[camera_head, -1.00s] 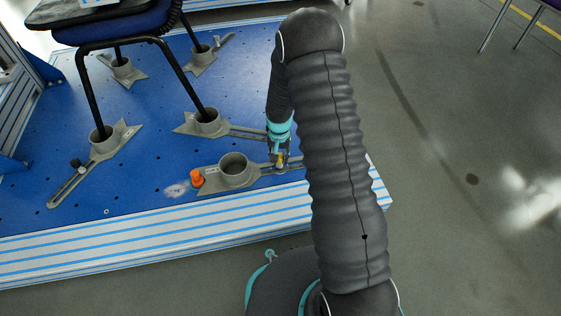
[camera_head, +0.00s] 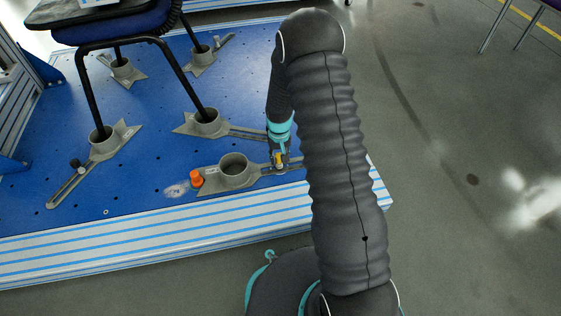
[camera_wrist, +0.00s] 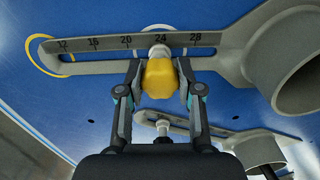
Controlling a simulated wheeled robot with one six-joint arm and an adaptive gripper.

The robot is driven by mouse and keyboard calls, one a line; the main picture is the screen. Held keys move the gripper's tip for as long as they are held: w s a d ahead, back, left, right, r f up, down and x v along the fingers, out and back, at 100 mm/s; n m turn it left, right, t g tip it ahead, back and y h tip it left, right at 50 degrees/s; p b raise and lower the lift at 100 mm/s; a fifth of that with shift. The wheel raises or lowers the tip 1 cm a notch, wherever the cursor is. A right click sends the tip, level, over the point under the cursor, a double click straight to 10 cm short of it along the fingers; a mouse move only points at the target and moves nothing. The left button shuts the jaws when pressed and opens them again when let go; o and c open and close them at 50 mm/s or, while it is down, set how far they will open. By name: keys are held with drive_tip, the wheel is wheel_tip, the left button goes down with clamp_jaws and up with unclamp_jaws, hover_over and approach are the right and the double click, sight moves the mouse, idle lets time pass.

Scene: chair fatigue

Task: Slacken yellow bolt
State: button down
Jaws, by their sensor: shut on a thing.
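The yellow bolt (camera_wrist: 160,79) has a lobed knob head and sits in the slot of a grey slotted bracket (camera_wrist: 100,43), near the 24 mark in the wrist view. My gripper (camera_wrist: 160,84) is shut on the yellow bolt, with one finger on each side of its head. In the head view the yellow bolt (camera_head: 279,158) shows as a small spot between the fingers of my gripper (camera_head: 279,160), partly covered by them. The same bracket (camera_head: 215,182) lies near the front edge of the blue platform.
An orange knob (camera_head: 196,179) stands at the bracket's left end, beside its empty cup (camera_head: 234,164). A blue chair (camera_head: 120,25) has its legs in other cups. Another slotted bracket (camera_head: 245,132) lies just behind. Open floor (camera_head: 450,190) is at the right.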

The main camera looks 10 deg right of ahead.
drive_tip(key=n, duration=0.4)
idle(0.4)
drive_tip(key=n, duration=0.4)
drive_tip(key=c, duration=0.8)
unclamp_jaws()
drive_tip(key=shift+o, duration=0.2)
